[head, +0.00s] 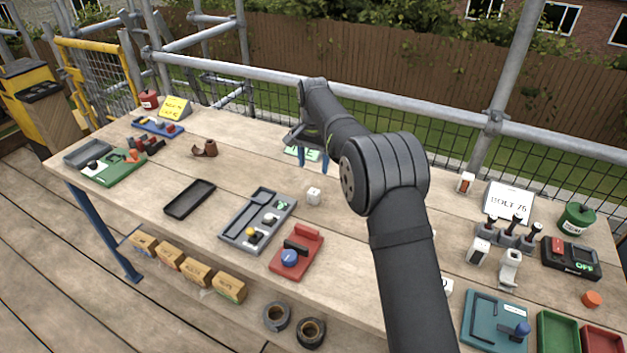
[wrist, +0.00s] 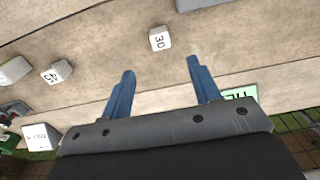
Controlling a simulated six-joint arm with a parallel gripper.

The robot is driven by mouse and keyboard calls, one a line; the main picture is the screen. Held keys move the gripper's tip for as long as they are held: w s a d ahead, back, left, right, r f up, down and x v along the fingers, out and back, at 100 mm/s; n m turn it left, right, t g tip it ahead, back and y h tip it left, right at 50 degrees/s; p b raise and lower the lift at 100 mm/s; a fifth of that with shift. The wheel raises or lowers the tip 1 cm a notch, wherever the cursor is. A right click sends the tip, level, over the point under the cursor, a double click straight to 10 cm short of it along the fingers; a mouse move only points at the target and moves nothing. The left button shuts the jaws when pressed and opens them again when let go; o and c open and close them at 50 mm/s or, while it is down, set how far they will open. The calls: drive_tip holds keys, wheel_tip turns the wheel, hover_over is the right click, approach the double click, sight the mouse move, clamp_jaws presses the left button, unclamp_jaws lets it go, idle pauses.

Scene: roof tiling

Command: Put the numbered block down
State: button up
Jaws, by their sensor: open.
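A small white block (head: 314,196) sits on the wooden table near the middle in the head view. In the wrist view a white block marked 30 (wrist: 160,39) lies beyond my fingertips, apparently the same block. My gripper (head: 313,170) is open and empty, with its blue fingers spread, just behind the block in the head view. The fingers also show in the wrist view (wrist: 159,66), with bare table between them and a gap to the block. A second white numbered block (wrist: 56,76) lies to the left in the wrist view.
A green card (wrist: 240,93) lies beside my right finger in the wrist view. A grey tray with a slider and knobs (head: 258,220), a red switch unit (head: 297,251) and a black tray (head: 190,199) stand left of my arm. My arm hides part of the table.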

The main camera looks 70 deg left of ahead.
sight(317, 191)
drive_tip(key=shift+f, duration=0.1)
idle(0.3)
drive_tip(key=w+d+f+n+t+y, duration=0.35)
drive_tip(key=n+t, duration=0.55)
drive_tip(key=n, duration=0.8)
drive_tip(key=s+a+f+n+y, duration=0.15)
drive_tip(key=s+n+y, duration=0.4)
drive_tip(key=n, duration=1.35)
wheel_tip(317, 191, down, 6)
drive_tip(key=shift+w+a+r, duration=0.1)
drive_tip(key=shift+a+r, duration=0.05)
drive_tip(key=shift+r, duration=0.1)
drive_tip(key=x, duration=0.4)
drive_tip(key=shift+f, duration=0.3)
drive_tip(key=shift+w+a+f, duration=0.15)
drive_tip(key=shift+w+a, duration=0.2)
drive_tip(key=shift+w, duration=0.05)
